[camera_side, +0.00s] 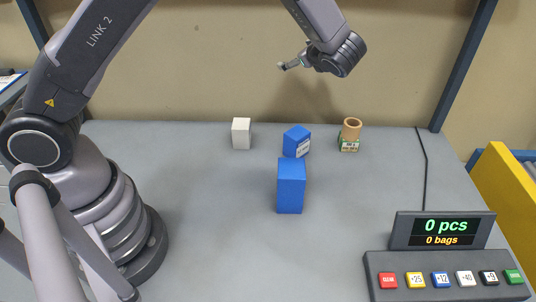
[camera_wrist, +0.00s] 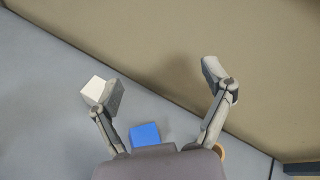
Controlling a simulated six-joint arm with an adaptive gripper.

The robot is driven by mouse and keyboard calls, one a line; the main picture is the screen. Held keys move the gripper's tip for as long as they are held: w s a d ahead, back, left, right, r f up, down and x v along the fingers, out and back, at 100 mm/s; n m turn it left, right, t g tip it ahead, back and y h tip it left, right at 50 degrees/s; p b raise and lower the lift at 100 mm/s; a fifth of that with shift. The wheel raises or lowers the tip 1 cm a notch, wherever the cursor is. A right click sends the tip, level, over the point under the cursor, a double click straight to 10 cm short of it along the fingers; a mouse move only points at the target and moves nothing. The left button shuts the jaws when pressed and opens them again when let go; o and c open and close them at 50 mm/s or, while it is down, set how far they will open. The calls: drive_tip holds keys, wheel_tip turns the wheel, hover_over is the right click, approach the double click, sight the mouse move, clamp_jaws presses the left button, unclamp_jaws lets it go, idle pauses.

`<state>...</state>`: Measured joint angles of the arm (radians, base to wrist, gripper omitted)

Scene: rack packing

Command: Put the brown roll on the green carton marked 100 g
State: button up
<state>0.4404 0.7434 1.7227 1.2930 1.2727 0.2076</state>
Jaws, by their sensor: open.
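The brown roll (camera_side: 351,125) stands upright on the green carton (camera_side: 348,145) at the back of the table in the side view. The roll looks like a short hollow tube. The carton has a white label whose print is too small to read. My gripper (camera_side: 290,65) is up in the air, left of the roll and well above it, touching nothing. In the wrist view my gripper (camera_wrist: 158,85) has its fingers wide apart with nothing between them. A sliver of the roll (camera_wrist: 219,151) shows beside the gripper's body; the carton is hidden there.
A white box (camera_side: 241,133) and a labelled blue box (camera_side: 296,141) stand left of the carton. A taller blue box (camera_side: 291,188) stands nearer. A counter display with buttons (camera_side: 445,274) is at front right. The table's middle left is clear.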

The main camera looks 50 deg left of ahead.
drive_tip(key=s+a+r+n+g+h, duration=0.25)
drive_tip(key=s+a+r+n, duration=0.2)
drive_tip(key=s, duration=0.35)
drive_tip(key=s+a+r+n+g+h, duration=0.1)
drive_tip(key=s+a+r+n+h, duration=0.2)
drive_tip(key=s+r+n, duration=0.45)
drive_tip(key=s+d+n+t+h, duration=0.2)
drive_tip(key=s+h, duration=0.1)
drive_tip(key=s, duration=0.6)
drive_tip(key=s+d+n+t+h, duration=0.1)
drive_tip(key=s+d+n+h, duration=0.1)
drive_tip(key=s, duration=0.7)
drive_tip(key=shift+s+r+n+t+h, duration=0.3)
drive_tip(key=shift+n+h, duration=0.2)
drive_tip(key=shift+h, duration=0.35)
